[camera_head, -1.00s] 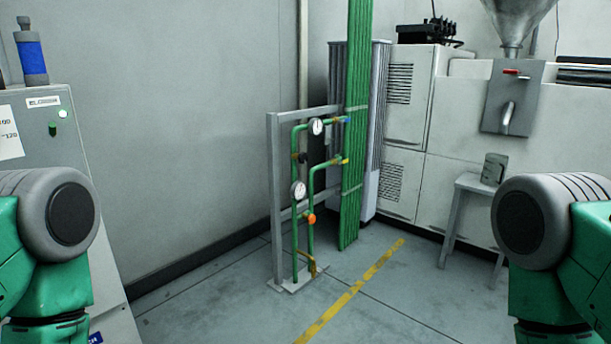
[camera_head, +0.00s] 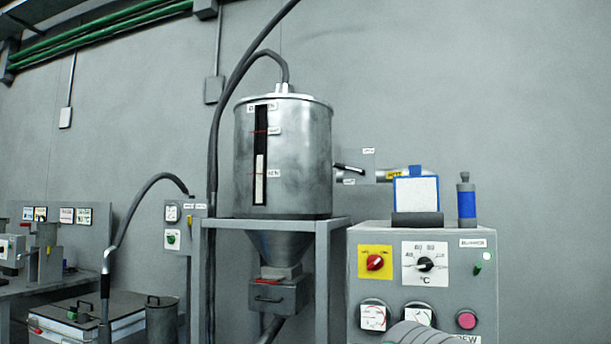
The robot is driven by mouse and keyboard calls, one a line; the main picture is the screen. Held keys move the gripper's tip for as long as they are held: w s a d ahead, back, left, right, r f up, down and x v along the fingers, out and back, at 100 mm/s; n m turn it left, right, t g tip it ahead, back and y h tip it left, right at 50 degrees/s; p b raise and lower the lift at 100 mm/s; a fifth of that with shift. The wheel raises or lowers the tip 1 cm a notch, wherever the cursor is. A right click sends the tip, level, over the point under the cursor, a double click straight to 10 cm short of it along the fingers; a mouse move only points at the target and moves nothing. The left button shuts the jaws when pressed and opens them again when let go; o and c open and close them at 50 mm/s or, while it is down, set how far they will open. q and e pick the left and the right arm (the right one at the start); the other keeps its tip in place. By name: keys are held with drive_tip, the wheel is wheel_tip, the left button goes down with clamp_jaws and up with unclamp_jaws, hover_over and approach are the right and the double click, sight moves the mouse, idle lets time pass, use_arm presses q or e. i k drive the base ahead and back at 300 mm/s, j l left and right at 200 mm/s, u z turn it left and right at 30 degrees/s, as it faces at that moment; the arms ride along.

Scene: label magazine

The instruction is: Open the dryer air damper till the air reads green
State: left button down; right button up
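A steel hopper drum (camera_head: 300,160), likely the dryer, stands on a grey frame with a cone below it. A dark lever (camera_head: 348,168) sits right of the drum on a pale plate, beside a short pipe with a yellow label (camera_head: 393,175); it may be the damper. I cannot tell which dial reads air.
A blue-framed white board (camera_head: 416,194) and a blue-banded cylinder (camera_head: 466,200) stand on the cabinet. A thick dark hose (camera_head: 213,150) runs up left of the drum. A small gauge box (camera_head: 172,228) and a bench (camera_head: 40,283) are further left.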

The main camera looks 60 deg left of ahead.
sight(337, 165)
drive_tip(key=u, duration=1.6)
